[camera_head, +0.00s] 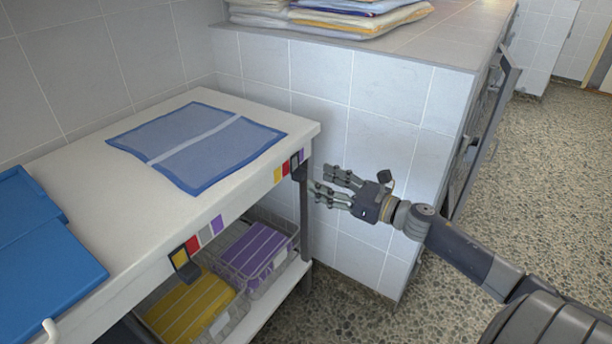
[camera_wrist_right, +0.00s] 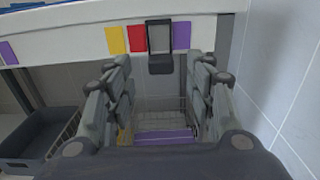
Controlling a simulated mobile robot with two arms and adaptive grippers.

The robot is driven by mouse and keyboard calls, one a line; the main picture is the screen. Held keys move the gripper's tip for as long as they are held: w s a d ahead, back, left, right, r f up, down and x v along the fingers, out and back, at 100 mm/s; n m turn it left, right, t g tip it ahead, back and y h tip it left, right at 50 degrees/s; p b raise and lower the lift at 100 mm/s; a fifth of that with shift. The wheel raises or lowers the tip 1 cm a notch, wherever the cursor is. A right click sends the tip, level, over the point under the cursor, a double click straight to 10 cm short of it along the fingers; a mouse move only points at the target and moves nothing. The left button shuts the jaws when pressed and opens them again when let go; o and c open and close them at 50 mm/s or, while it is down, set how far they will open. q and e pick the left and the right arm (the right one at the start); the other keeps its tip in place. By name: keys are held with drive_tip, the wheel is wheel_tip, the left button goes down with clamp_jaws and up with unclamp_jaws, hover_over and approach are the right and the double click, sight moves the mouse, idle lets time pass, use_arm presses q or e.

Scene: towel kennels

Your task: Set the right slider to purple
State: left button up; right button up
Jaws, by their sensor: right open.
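The right slider (camera_head: 295,166) is a dark frame on the table's front edge, near its right end. In the right wrist view the right slider (camera_wrist_right: 159,62) frames the grey patch, between the red patch (camera_wrist_right: 137,39) and the purple patch (camera_wrist_right: 181,36). The yellow patch (camera_wrist_right: 116,41) is farther left. My right gripper (camera_head: 325,181) is open and empty, just right of the table's end in the head view and apart from the slider. In the wrist view its fingers stand on both sides below the slider. My left gripper is out of view.
A second slider (camera_head: 181,262) frames the yellow patch on the left strip. The white table (camera_head: 95,190) holds a blue towel (camera_head: 205,160) and blue items. Baskets of yellow towels (camera_head: 190,305) and purple towels (camera_head: 255,250) sit below. A tiled wall (camera_head: 370,140) stands behind my right gripper.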

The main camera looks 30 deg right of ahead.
sight(305, 174)
drive_tip(key=shift+x, duration=2.95)
clamp_jaws()
drive_tip(key=shift+w+d, duration=0.1)
drive_tip(key=shift+d, duration=0.05)
